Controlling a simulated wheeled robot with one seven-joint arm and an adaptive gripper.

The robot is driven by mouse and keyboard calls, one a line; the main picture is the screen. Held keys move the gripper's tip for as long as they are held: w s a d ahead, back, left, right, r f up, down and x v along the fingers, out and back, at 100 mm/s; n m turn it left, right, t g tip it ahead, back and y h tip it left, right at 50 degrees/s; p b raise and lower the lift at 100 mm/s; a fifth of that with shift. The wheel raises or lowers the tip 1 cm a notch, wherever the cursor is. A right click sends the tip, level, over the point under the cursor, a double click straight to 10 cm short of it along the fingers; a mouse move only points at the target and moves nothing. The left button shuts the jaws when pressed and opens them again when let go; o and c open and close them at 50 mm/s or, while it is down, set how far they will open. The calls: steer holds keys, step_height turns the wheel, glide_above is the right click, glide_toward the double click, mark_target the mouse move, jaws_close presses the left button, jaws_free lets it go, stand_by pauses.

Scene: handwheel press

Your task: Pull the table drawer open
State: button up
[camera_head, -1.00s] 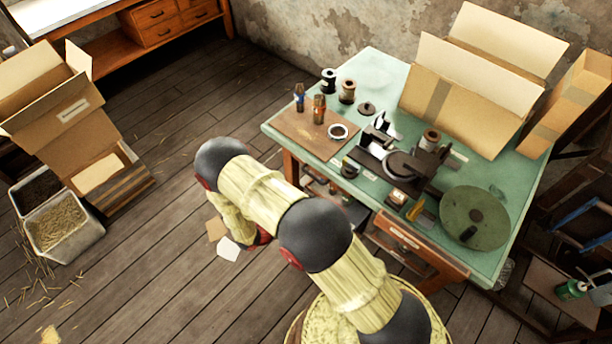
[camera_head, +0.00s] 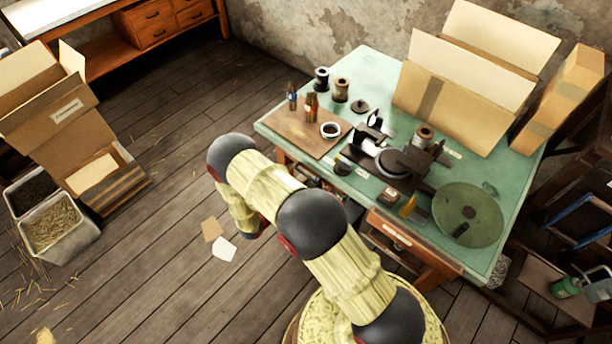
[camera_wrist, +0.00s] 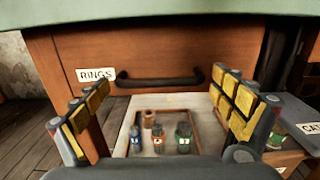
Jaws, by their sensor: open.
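The drawer is a reddish-brown wooden front (camera_wrist: 190,50) under the green table top, with a white "RINGS" label (camera_wrist: 95,75) on its left. It looks shut in the wrist view. A black bar handle (camera_wrist: 160,81) runs across its lower middle. My gripper (camera_wrist: 160,88) is open and empty, its yellow-padded fingers spread wide to the left and right of the handle. I cannot tell whether they touch the drawer front. In the head view a labelled wooden drawer front (camera_head: 397,233) shows below the table's near edge; my gripper is hidden there behind my arm.
The green table (camera_head: 372,66) carries a press (camera_head: 395,160), spools, bottles and a large cardboard box (camera_head: 455,105). Several small bottles (camera_wrist: 158,137) stand in a shallow tray below the drawer. A stool (camera_head: 560,290) stands at right. Floor left of the table is mostly clear.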

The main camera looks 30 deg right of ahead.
steer(key=shift+w+d, duration=0.2)
steer(key=shift+d, duration=0.3)
steer(key=shift+s, duration=0.1)
steer(key=c, duration=1.4)
